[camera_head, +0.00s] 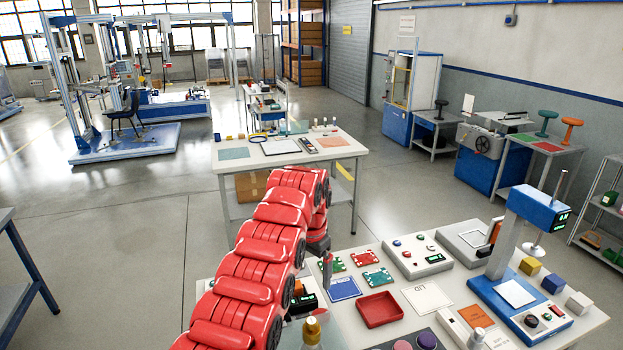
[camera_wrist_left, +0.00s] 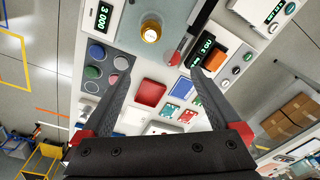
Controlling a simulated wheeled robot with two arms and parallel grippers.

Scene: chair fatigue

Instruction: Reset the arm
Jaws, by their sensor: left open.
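My left arm is red and reaches in from the bottom of the head view. My left gripper (camera_head: 326,268) points down over the left part of the white front table (camera_head: 350,255). In the left wrist view, my left gripper (camera_wrist_left: 162,76) has its two dark fingers wide apart, with nothing held between them. Beyond the fingers, apart from them, the red tray (camera_wrist_left: 150,93) and an amber-topped bottle (camera_wrist_left: 151,31) show. The red tray also shows in the head view (camera_head: 380,309), right of the gripper. My right gripper is not in view.
Near the gripper lie a blue card (camera_head: 344,288) and green and red boards (camera_head: 378,278). A control box (camera_head: 416,258) and a blue press stand (camera_head: 520,255) stand farther right. A second table (camera_head: 235,167) stands behind. Open floor lies to the left.

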